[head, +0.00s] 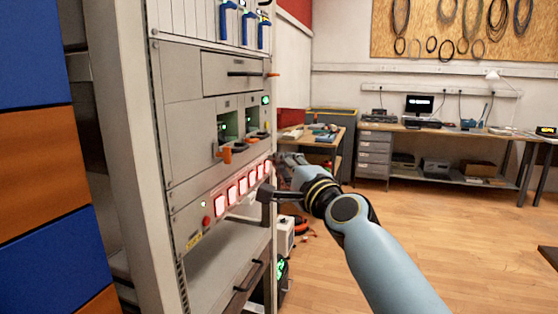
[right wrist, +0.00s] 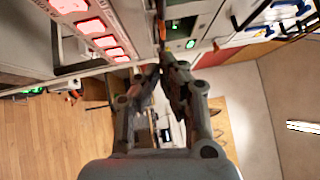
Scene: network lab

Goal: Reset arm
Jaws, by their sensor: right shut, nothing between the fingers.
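My right arm reaches in from the lower right in the head view. My right gripper (head: 268,190) is close in front of the equipment rack (head: 126,120), near a row of red-lit switches (head: 243,185). In the right wrist view the gripper's fingers (right wrist: 164,72) are together with nothing between them. The red-lit switches (right wrist: 95,27) show there at the upper left, apart from the fingers. I cannot tell from these views whether the gripper touches the panel. My left gripper is not in view.
An orange handle (head: 224,154) sticks out from the rack above the switches. A lower shelf with a dark handle (head: 249,276) is below. A workbench (head: 440,133) with a monitor stands at the back wall.

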